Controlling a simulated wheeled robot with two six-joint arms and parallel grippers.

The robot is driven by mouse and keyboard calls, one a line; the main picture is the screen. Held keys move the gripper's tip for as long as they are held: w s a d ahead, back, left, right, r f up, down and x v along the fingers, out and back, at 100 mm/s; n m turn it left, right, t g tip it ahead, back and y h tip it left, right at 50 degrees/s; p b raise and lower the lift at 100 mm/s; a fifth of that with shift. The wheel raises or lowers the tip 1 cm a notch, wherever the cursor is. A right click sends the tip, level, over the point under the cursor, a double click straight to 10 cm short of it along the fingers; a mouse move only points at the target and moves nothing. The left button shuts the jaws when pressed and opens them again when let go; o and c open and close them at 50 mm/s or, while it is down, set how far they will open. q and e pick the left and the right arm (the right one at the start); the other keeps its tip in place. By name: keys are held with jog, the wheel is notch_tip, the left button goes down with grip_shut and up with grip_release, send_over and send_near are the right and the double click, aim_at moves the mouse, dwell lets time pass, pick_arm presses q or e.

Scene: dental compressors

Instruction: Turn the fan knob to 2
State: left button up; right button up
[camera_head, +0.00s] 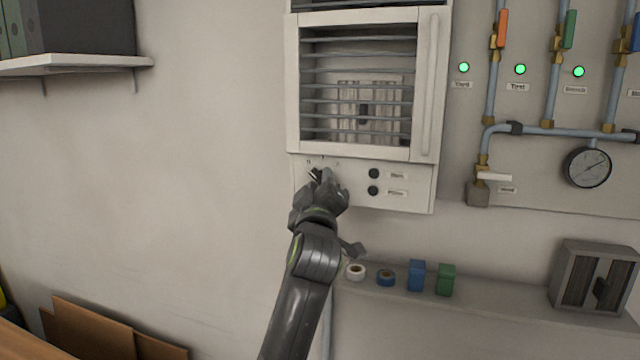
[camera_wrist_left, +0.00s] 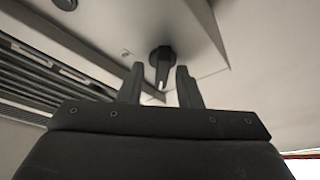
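The white fan unit (camera_head: 362,186) hangs on the wall with a louvred grille above its control panel. The fan knob (camera_wrist_left: 162,57) is black with a pointer bar and a light tip, seen in the left wrist view; the gripper covers most or all of it in the head view. My left gripper (camera_head: 317,175) is at the left end of the control panel. Its two fingers (camera_wrist_left: 160,70) are apart, and the knob's bar shows between their tips. I cannot tell whether either finger touches it. My right gripper is not in view.
Below, a ledge (camera_head: 480,305) holds tape rolls (camera_head: 356,271), a blue box (camera_head: 416,276) and a green box (camera_head: 446,280). Pipes and a gauge (camera_head: 587,167) are at right.

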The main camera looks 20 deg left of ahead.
pick_arm(q)
jog(key=shift+c, duration=1.1)
jog(key=shift+a, duration=0.1)
grip_shut()
